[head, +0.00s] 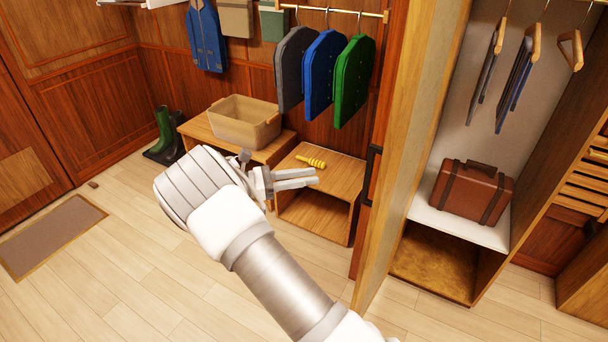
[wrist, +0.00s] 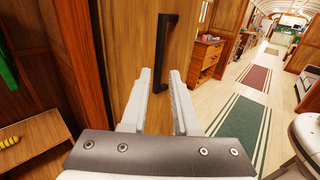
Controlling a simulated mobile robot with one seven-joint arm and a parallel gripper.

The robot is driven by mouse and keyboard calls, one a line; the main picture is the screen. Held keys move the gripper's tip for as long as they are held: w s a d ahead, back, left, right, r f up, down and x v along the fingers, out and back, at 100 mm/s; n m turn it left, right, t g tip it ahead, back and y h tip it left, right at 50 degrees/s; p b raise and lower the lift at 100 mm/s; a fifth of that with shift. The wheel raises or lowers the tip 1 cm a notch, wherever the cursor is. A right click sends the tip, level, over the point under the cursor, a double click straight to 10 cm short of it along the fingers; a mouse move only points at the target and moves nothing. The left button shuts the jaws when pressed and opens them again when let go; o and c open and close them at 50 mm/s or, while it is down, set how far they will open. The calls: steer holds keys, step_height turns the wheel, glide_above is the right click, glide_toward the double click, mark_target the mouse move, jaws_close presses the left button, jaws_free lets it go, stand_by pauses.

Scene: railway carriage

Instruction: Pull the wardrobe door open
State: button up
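The wardrobe (head: 462,231) is on the right in the head view, with its inside in plain view. Its wooden door (head: 413,120) stands swung open at the wardrobe's left side, seen at a steep angle. A black upright bar handle (head: 370,175) is on the door's left-facing side; the wrist view shows this handle (wrist: 165,52) on the door face (wrist: 128,45). My gripper (head: 317,177) is to the left of the handle, apart from it. In the wrist view its fingers (wrist: 160,75) are spread with nothing between them, and the handle shows beyond the tips.
A brown suitcase (head: 472,190) stands on the wardrobe shelf under hangers. An open cubby (head: 320,205) with a yellow object (head: 311,162) on top is behind my gripper, beside a bench with a tan bin (head: 243,122). Coats hang above. The floor (head: 140,250) at left is mostly clear.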

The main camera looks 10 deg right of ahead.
steer(key=shift+s+a, duration=0.1)
steer(key=shift+a, duration=0.5)
steer(key=s+d+r+m+g+y, duration=0.3)
steer(key=s+d+r+m+y, duration=0.6)
steer(key=s+y, duration=0.3)
steer(key=s+a+r+m+t+y, duration=0.2)
steer(key=s+m, duration=0.3)
steer(key=s, duration=0.4)
steer(key=s+a+r+m+t+y, duration=0.2)
steer(key=s+r+m+t+y, duration=0.2)
steer(key=s, duration=0.5)
steer(key=shift+s+a+m+t, duration=0.15)
steer(key=shift+m+t, duration=0.35)
